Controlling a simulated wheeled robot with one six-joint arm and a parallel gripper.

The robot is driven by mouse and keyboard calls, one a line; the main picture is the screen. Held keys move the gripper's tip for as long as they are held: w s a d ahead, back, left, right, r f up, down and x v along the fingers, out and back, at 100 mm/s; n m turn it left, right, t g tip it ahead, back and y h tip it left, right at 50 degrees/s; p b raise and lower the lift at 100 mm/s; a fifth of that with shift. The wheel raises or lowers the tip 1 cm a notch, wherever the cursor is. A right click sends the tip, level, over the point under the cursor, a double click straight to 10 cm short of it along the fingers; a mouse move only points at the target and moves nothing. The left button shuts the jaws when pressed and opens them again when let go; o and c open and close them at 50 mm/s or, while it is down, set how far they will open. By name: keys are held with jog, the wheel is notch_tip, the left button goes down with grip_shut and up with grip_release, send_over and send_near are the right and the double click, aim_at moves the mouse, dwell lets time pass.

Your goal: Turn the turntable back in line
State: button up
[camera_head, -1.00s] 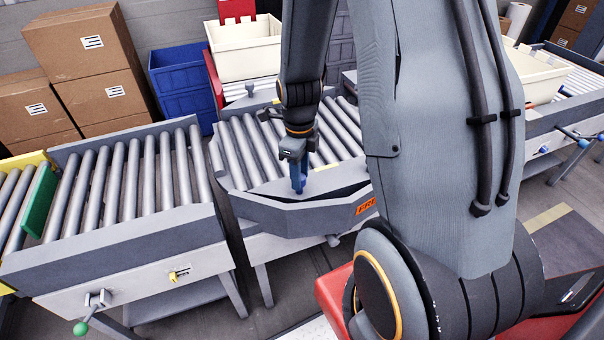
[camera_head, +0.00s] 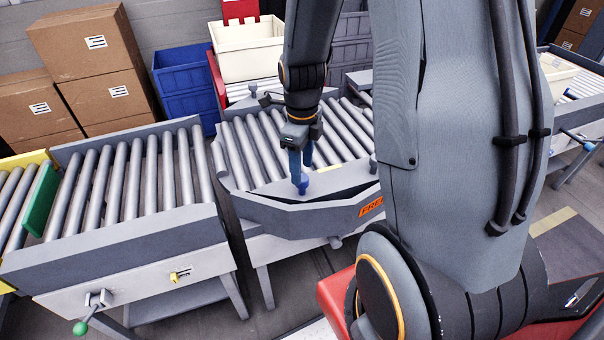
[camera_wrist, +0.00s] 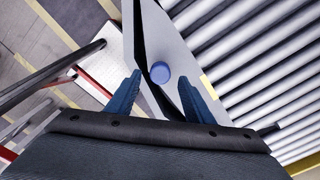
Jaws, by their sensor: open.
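The turntable (camera_head: 335,183) is a grey roller section in the middle of the head view, its rollers at an angle to the conveyor (camera_head: 120,225) on the left. A round blue knob (camera_head: 303,186) stands on its near rim; it also shows in the wrist view (camera_wrist: 160,72). My gripper (camera_head: 301,172) points down at the knob, with blue fingers apart. In the wrist view, my gripper (camera_wrist: 161,90) has one finger on each side of the knob, with gaps between. Part of the turntable's right side is hidden behind my arm.
A green stop plate (camera_head: 39,200) stands on the left conveyor. Blue crates (camera_head: 185,85), a cream bin (camera_head: 247,48) and cardboard boxes (camera_head: 95,60) stand behind. Another conveyor is at right.

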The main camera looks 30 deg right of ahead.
jog(key=shift+r+b, duration=0.35)
jog(key=shift+r, duration=1.75)
